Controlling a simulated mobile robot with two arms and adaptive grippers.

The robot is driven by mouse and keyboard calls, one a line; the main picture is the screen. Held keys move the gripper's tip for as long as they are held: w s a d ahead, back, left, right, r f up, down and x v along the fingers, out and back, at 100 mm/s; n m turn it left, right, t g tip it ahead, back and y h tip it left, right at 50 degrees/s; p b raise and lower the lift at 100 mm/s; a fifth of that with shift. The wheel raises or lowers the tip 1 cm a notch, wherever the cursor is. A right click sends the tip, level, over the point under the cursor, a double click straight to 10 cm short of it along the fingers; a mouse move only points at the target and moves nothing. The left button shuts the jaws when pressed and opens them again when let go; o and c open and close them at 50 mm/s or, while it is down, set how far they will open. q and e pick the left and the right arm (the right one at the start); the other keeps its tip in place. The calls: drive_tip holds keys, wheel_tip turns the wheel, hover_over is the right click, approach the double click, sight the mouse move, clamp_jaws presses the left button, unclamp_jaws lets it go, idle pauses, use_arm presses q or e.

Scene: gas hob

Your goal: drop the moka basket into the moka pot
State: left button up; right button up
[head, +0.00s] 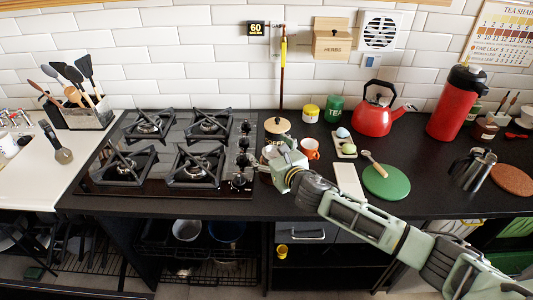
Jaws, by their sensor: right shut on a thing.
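My right gripper (280,160) is over the counter just right of the hob. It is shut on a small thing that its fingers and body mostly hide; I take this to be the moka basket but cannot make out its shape. A silvery metal piece (268,151) shows at the left edge of the gripper, partly covered; it may be part of the moka pot, but I cannot tell. A metal pot with a black handle (474,170) stands far right on the counter. My left gripper is not in view.
The black gas hob (180,150) lies to the left. Close around the gripper are a wooden-topped jar (277,125), an orange mug (310,148) and a white board (347,179). A green round mat (386,182) and a red kettle (372,119) are further right.

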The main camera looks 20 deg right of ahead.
drive_tip(key=shift+m+g+h, duration=0.4)
drive_tip(key=shift+m+g, duration=0.1)
drive_tip(key=shift+g, duration=0.4)
drive_tip(key=s+f, duration=0.1)
drive_tip(key=f, duration=0.2)
drive_tip(key=s+d+f, duration=0.1)
drive_tip(key=f, duration=0.2)
drive_tip(key=s+d+f, duration=0.1)
drive_tip(key=f, duration=0.2)
drive_tip(key=shift+s, duration=0.1)
drive_tip(key=shift+r, duration=0.5)
drive_tip(key=s+r+t, duration=0.1)
drive_tip(key=s+r, duration=0.3)
drive_tip(key=r, duration=0.6)
drive_tip(key=shift+n+t, duration=0.3)
drive_tip(key=shift+n, duration=0.1)
drive_tip(key=shift+y, duration=0.4)
drive_tip(key=shift+s, duration=0.1)
